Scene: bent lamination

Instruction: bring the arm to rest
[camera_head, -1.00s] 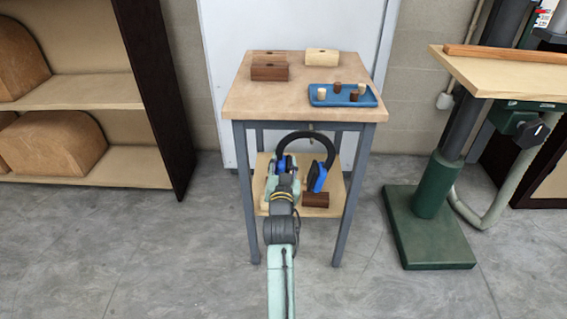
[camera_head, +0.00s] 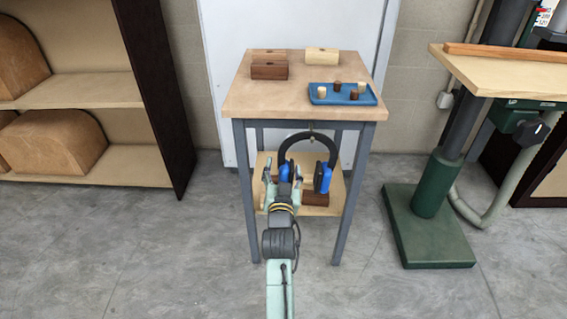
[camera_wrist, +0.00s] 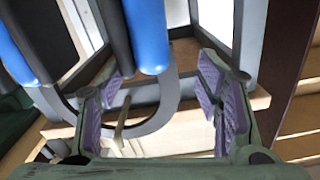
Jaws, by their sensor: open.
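My arm reaches forward to the front of the work table, and my gripper (camera_head: 283,180) is at the lower shelf, in front of the ear muffs. The ear muffs have a black band (camera_head: 309,138) and blue cups (camera_head: 322,178). Their band arches just under the tabletop near a small hook; I cannot tell whether it hangs there. In the wrist view my gripper (camera_wrist: 160,105) is open, with purple-padded fingers wide apart and nothing held between them. A blue cup (camera_wrist: 148,35) shows close beyond the fingers.
The table (camera_head: 240,100) carries several wood blocks and a blue tray (camera_head: 328,99) with pegs. A brown block (camera_head: 316,199) lies on the lower shelf. A shelf unit (camera_head: 85,165) stands left, a green machine (camera_head: 430,215) right. The floor between is clear.

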